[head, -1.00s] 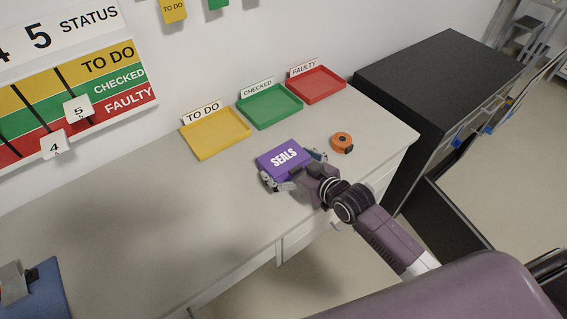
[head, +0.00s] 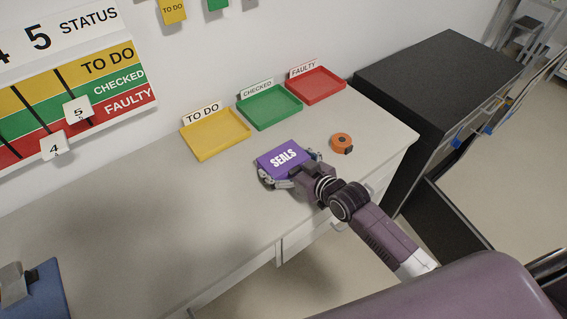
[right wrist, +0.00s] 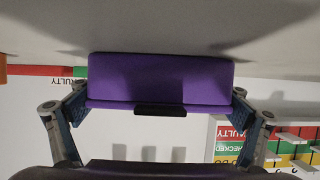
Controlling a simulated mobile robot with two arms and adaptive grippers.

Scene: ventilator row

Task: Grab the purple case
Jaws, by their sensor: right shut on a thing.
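The purple case (head: 282,159), lettered SEALS, is on the grey worktop in front of the yellow and green trays. My right gripper (head: 291,171) is shut on it, with one finger on each side. In the right wrist view the purple case (right wrist: 160,80) fills the gap between the two fingers of my right gripper (right wrist: 160,112), and a dark latch shows on its near edge. I cannot tell whether the case is clear of the worktop. My left gripper is not in view.
The yellow tray (head: 218,148), green tray (head: 271,121) and red tray (head: 316,98) stand along the wall. An orange tape measure (head: 341,144) lies right of the case. A blue clipboard (head: 42,296) is at the lower left. The worktop (head: 150,220) left of the case is clear.

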